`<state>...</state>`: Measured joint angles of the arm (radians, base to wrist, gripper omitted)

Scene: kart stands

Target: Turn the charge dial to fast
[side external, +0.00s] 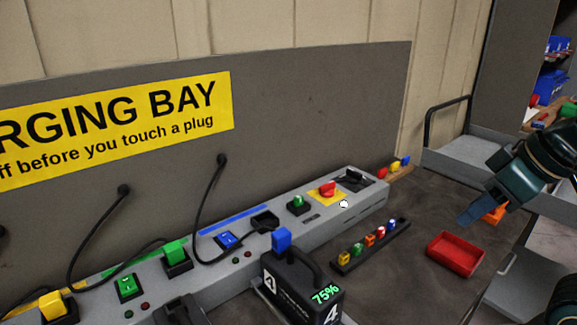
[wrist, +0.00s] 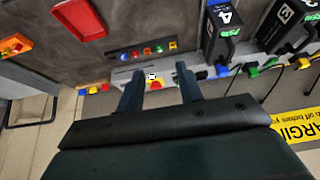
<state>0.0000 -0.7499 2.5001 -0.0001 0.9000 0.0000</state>
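A black dial (side external: 353,178) sits on a dark plate at the right end of the grey console. It looks like the charge dial, but its markings are too small to read. In the wrist view it is not clearly visible. A red knob (side external: 328,189) on a yellow plate is just left of it; red also shows between my fingers in the wrist view (wrist: 156,86). My gripper (side external: 466,222) is at the right of the side view, apart from the console and above the dark bench. In the wrist view its two fingers (wrist: 158,69) are spread and empty.
A red tray (side external: 455,254) and a black rack (side external: 371,247) of small coloured pieces lie on the bench (side external: 410,215) before the console. A black battery marked 75% (side external: 300,285) stands further left. A green knob (side external: 298,202), coloured switches and black cables line the console (side external: 372,196).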

